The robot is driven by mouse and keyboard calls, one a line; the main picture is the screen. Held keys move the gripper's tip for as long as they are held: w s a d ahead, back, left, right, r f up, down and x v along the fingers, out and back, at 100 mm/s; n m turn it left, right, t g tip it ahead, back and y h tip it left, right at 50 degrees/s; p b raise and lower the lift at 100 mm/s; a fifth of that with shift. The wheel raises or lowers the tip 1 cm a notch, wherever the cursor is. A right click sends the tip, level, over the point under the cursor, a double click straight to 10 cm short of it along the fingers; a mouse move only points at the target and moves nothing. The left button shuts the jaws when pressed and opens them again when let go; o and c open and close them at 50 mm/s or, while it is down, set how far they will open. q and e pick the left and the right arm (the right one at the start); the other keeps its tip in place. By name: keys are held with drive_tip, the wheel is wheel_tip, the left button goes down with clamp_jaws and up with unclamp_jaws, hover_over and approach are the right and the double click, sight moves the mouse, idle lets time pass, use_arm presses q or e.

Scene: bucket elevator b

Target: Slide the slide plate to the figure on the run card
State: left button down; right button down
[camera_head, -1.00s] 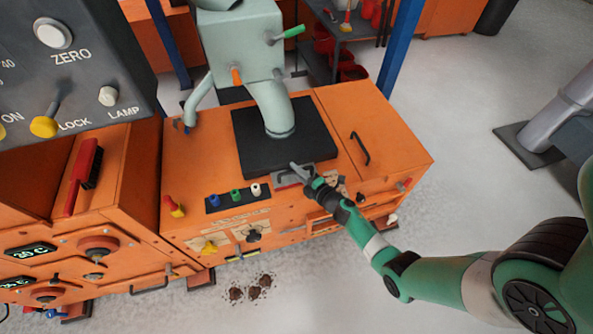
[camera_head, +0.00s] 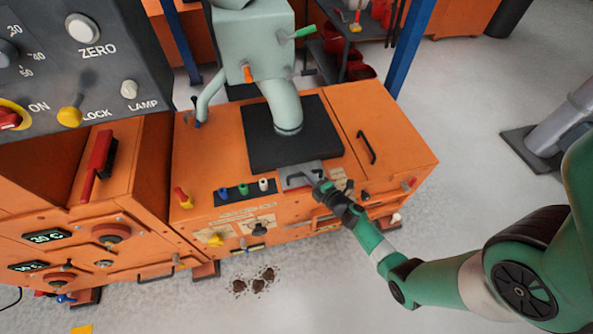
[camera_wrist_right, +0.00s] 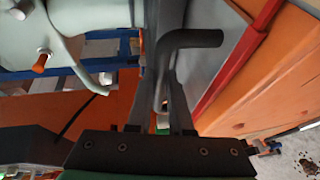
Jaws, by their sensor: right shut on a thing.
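The slide plate (camera_head: 297,170) is a flat grey piece at the front edge of the black pad, below the pale green spout. My right gripper (camera_head: 318,185) is at its front and shut on its handle. In the right wrist view the handle (camera_wrist_right: 190,40) is a dark bent bar between my fingers (camera_wrist_right: 160,85), with a grey plate surface (camera_wrist_right: 200,70) behind it. The gripper partly hides the plate's right side. I cannot make out a run card or read any figure for the plate. My left gripper is not in view.
The orange cabinet (camera_head: 215,150) carries the black pad (camera_head: 265,150), colored buttons (camera_head: 243,189) and a black handle (camera_head: 363,148). A grey control panel (camera_head: 110,60) fills the upper left. Brown spilled clumps (camera_head: 258,285) lie on the floor.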

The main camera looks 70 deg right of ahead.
drive_tip(key=shift+d, duration=0.1)
drive_tip(key=c, duration=0.8)
unclamp_jaws()
drive_tip(key=shift+c, duration=0.2)
drive_tip(key=p+v, duration=0.4)
drive_tip(key=v, duration=0.7)
drive_tip(key=shift+s+p, duration=0.2)
drive_tip(key=shift+p, duration=0.15)
drive_tip(key=shift+r, duration=0.15)
